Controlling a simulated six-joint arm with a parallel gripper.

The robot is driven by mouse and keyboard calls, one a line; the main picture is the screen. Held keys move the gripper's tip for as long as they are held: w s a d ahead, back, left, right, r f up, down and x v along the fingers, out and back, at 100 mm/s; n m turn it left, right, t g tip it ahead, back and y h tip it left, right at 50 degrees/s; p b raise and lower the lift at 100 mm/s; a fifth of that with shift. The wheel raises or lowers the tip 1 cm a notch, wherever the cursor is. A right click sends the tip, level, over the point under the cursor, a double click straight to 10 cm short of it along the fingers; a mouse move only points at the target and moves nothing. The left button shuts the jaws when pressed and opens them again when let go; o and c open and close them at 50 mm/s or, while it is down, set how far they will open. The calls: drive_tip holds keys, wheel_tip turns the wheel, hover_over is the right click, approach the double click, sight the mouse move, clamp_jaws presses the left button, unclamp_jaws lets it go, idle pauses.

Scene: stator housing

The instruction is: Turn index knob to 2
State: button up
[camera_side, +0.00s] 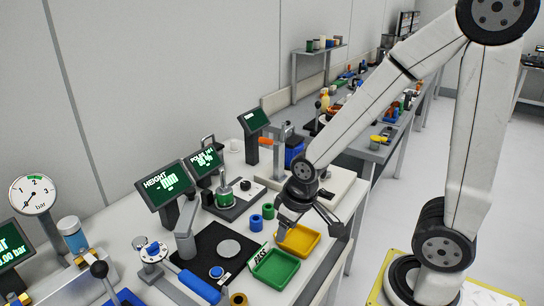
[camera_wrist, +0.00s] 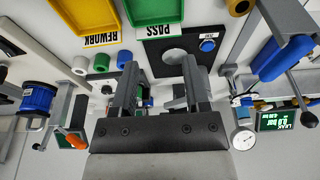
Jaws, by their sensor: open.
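A blue knob on a round white dial (camera_side: 152,250), which looks like the index knob, stands at the lower left of the side view. Its setting is too small to read. I cannot pick it out for sure in the wrist view. My gripper (camera_side: 305,222) is above the yellow tray, well to the right of the dial. In the wrist view my gripper (camera_wrist: 158,82) has its two fingers spread apart, with nothing held between them.
A black mat with a grey disc (camera_side: 229,249) and a blue button (camera_side: 216,272) lies between gripper and dial. Display posts (camera_side: 164,183) and a black-ball lever (camera_side: 99,269) rise nearby.

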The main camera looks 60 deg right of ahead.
drive_tip(key=o, duration=0.4)
drive_tip(key=shift+w, duration=0.1)
drive_tip(key=m+t+h, duration=0.1)
drive_tip(key=m+h, duration=0.2)
drive_tip(key=m, duration=0.4)
approach(245, 183)
drive_tip(key=shift+w+d+f, duration=0.1)
drive_tip(key=shift+d+f, duration=0.2)
drive_tip(key=shift+f, duration=0.15)
drive_tip(key=shift+f, duration=0.2)
drive_tip(key=shift+x, duration=3.7)
